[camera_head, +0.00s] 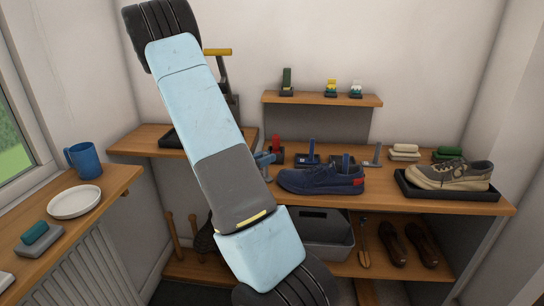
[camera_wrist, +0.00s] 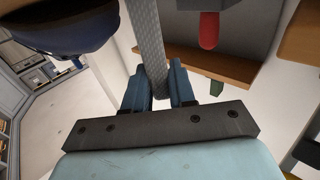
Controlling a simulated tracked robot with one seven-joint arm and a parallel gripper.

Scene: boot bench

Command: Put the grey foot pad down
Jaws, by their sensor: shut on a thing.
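My gripper (camera_wrist: 160,88) is in the wrist view, with its blue fingers shut on a long grey textured strip, the grey foot pad (camera_wrist: 148,40). The pad stands out beyond the fingertips toward the top of the picture. In the head view the blue gripper (camera_head: 264,158) shows only in part beside my arm, left of the navy shoe's toe. I cannot make out the pad clearly there. The navy shoe (camera_head: 320,180) lies on the bench and also shows dark at the upper left of the wrist view (camera_wrist: 62,22). Whether the pad touches anything is unclear.
A beige shoe (camera_head: 450,174) sits on a black tray (camera_head: 455,195) at right. A grey bin (camera_head: 327,240) is below. A shelf (camera_head: 322,99) hangs above. A mug (camera_head: 84,161) stands left.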

